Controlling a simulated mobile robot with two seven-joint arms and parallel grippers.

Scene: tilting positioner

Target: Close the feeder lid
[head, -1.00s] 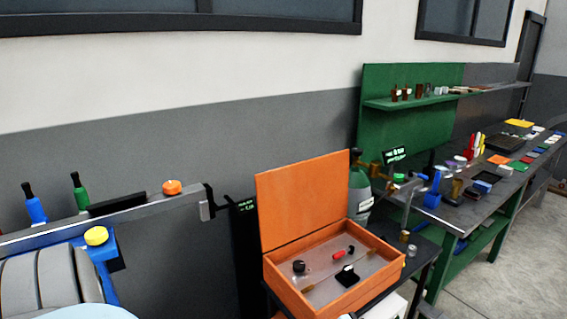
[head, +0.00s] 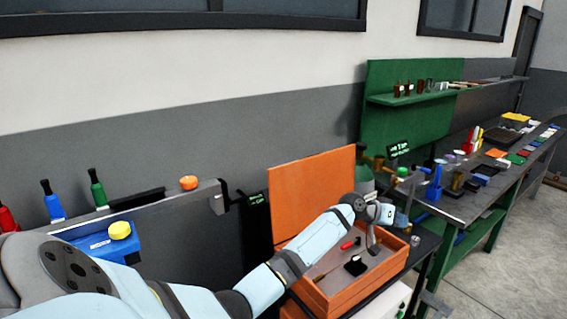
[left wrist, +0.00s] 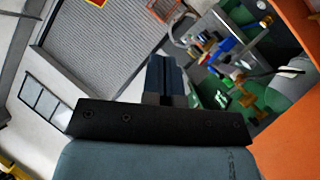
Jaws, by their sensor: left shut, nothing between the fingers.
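The orange feeder box stands with its orange lid (head: 312,190) raised at the back, roughly upright. The box's front wall (head: 352,297) and part of its inside show in the head view. My left arm reaches across from the left, hiding the box's left part and some of the lid's lower edge. My left gripper (head: 374,240) is over the right part of the box, in front of the lid's right side, shut and empty. Its closed fingers (left wrist: 166,78) also show in the left wrist view, where an orange panel (left wrist: 295,145) fills the right edge. My right gripper is out of view.
Inside the box lie a red piece (head: 347,245) and a black piece (head: 355,266). A crowded workbench (head: 470,200) runs along the right.

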